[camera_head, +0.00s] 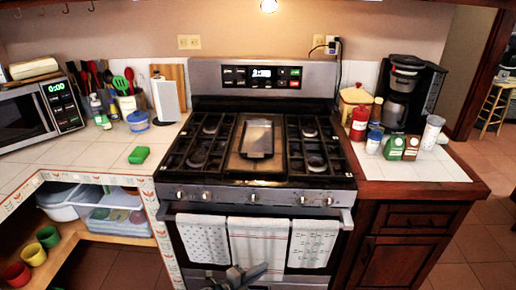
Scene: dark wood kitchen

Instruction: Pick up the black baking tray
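The black baking tray (257,138) appears as a small dark rectangular piece lying on the centre of the stove top (257,165), over a larger dark griddle-like plate between the burners. My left gripper (243,275) shows only in part at the bottom edge, low in front of the oven door and the hanging towels. It is well below the tray and apart from it. Its fingers are too small and cut off to tell if they are open. My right gripper is not in view.
Burner grates flank the tray. Towels (258,245) hang on the oven handle. Left counter holds a microwave (28,112), a green sponge-like block (139,155) and a paper roll (165,98). Right counter holds a coffee maker (404,92), a red canister (359,123) and small packs.

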